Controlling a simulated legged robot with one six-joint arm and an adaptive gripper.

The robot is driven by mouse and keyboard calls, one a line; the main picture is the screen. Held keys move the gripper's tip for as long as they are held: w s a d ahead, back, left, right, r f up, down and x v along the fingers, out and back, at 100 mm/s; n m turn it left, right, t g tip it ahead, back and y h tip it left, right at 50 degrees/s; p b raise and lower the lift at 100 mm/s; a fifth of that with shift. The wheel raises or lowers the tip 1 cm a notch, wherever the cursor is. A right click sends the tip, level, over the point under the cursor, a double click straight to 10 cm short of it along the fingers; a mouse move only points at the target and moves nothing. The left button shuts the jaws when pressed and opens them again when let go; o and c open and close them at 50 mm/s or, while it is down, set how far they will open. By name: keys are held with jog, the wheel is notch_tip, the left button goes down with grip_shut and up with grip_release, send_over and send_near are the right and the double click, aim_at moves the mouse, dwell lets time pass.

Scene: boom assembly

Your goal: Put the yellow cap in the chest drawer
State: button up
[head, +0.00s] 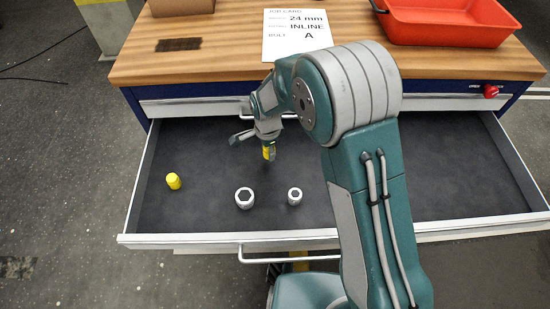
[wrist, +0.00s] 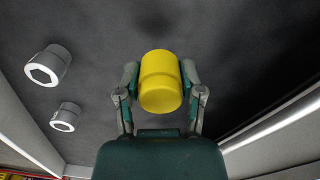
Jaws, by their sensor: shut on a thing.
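The yellow cap (head: 269,153) is in my gripper (head: 268,146), over the open chest drawer (head: 330,175). In the wrist view the cap (wrist: 160,80) sits between the two fingers of my gripper (wrist: 160,92), which are shut on its sides. The cap appears to hang above the dark drawer floor. A second small yellow piece (head: 173,181) stands on the drawer floor at the left; whether it matches the held cap is hard to tell.
A larger grey socket (head: 244,198) and a smaller one (head: 295,197) stand on the drawer floor near the front. The worktop (head: 215,65) above holds a job card (head: 296,32) and a red tray (head: 450,28). Drawer floor between the yellow piece and my gripper is clear.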

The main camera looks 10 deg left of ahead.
aim_at(269, 165)
jog(key=shift+f, duration=2.7)
jog(key=shift+f, duration=0.1)
jog(key=o, duration=0.8)
jog(key=shift+o, duration=0.2)
